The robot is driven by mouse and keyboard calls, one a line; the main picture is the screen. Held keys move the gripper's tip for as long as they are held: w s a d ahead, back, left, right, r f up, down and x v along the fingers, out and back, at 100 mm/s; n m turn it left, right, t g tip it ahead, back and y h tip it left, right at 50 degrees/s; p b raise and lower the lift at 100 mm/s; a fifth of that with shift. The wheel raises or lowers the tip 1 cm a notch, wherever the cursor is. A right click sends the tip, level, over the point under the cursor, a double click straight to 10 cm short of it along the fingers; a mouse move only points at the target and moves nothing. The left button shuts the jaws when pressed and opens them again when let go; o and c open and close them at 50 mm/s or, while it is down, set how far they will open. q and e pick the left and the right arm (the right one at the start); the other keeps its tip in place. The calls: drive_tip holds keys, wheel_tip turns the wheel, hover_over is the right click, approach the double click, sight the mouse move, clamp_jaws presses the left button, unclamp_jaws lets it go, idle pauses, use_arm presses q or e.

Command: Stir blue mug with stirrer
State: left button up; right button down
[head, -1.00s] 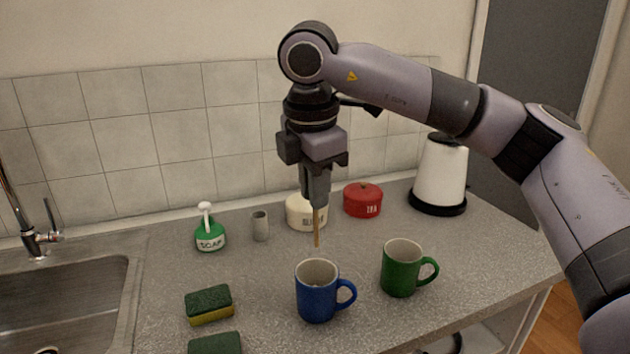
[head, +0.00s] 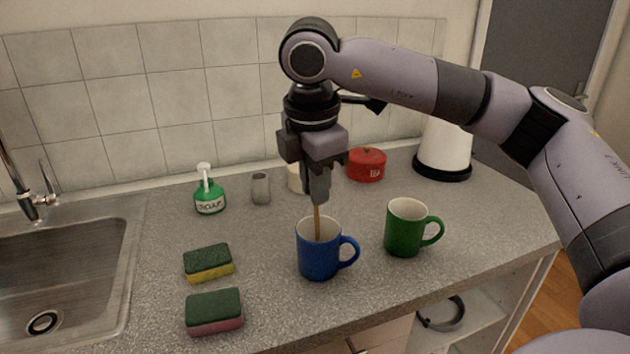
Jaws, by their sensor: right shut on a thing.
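The blue mug (head: 318,262) stands upright on the grey counter, its handle to the right. My right gripper (head: 318,198) points straight down above the mug and is shut on the stirrer (head: 317,222), a thin wooden stick. The stirrer is upright and its lower end is inside the mug, hidden by the mug's front wall. The gripper's fingertips are just above the mug's rim. My left gripper is not in view.
A green mug (head: 404,232) stands close on the right. Two sponges (head: 208,264) lie to the left, beside the sink (head: 60,275). Behind are a soap bottle (head: 209,197), a grey cup (head: 260,188), a cream pot (head: 295,179), a red pot (head: 366,166) and a white kettle (head: 443,150).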

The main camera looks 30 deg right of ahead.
sight(316, 225)
drive_tip(key=shift+w+d+f+b, duration=0.15)
drive_tip(key=shift+f+b, duration=0.65)
drive_tip(key=shift+f, duration=0.15)
drive_tip(key=shift+w+d+f+b, duration=0.1)
drive_tip(key=shift+f+b, duration=0.65)
drive_tip(key=shift+f, duration=0.2)
drive_tip(key=shift+w+d+f+b, duration=0.15)
drive_tip(key=shift+f+b, duration=0.65)
drive_tip(key=shift+f, duration=0.15)
drive_tip(key=shift+w+f+b, duration=0.1)
drive_tip(key=shift+f+b, duration=0.2)
drive_tip(key=shift+f, duration=0.1)
drive_tip(key=shift+d, duration=0.1)
